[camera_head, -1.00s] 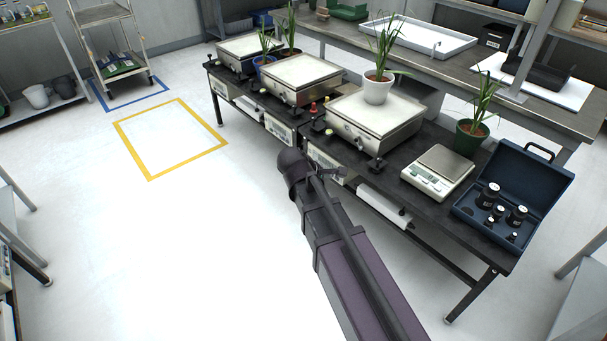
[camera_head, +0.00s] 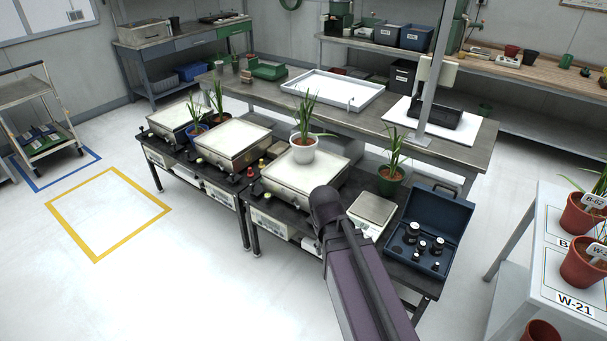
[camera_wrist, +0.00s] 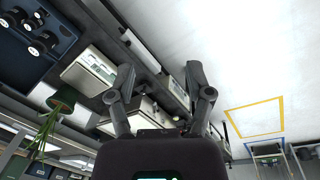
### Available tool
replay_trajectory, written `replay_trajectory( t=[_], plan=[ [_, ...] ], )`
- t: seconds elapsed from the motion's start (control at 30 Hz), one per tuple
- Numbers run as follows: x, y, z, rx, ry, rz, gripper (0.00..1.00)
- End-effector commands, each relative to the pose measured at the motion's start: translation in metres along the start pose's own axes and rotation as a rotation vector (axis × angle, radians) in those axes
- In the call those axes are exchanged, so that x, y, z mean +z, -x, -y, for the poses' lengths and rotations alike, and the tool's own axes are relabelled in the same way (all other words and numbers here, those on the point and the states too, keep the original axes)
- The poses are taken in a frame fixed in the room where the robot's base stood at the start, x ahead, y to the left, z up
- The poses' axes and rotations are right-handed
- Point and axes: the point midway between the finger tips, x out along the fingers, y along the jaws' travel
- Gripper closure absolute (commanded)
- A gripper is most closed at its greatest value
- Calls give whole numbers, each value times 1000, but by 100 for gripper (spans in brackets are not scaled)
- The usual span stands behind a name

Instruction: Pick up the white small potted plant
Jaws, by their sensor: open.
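The white small potted plant (camera_head: 303,149) stands upright on the right-hand large bench scale (camera_head: 286,178), its green leaves rising above the pot. My arm reaches up from the bottom of the head view and ends in front of the scales, where its own links hide the fingers. In the wrist view my gripper (camera_wrist: 160,95) shows two fingers spread apart with nothing between them. The white pot is not clearly visible in the wrist view. A green pot with a plant (camera_head: 391,180) stands right of the white one and also shows in the wrist view (camera_wrist: 62,98).
A small scale (camera_head: 371,214) and an open blue weight case (camera_head: 428,232) are on the table's right. A blue pot (camera_head: 197,131) stands among the left scales. A shelf with terracotta pots (camera_head: 580,215) is at the right.

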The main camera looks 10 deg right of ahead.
Motion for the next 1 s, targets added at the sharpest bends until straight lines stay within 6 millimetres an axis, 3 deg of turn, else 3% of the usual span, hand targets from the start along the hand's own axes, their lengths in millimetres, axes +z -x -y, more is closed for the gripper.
replay_trajectory(
  t=[0.03,0.3,0.67,0.73,1.0],
  plan=[
    [8,17,-6,-24,-51,3,34],
    [26,37,-17,-106,-224,17,34],
    [28,37,-18,-117,-249,20,34],
    [28,37,-18,-117,-249,20,43],
    [28,37,-18,-117,-248,19,43]
  ],
)
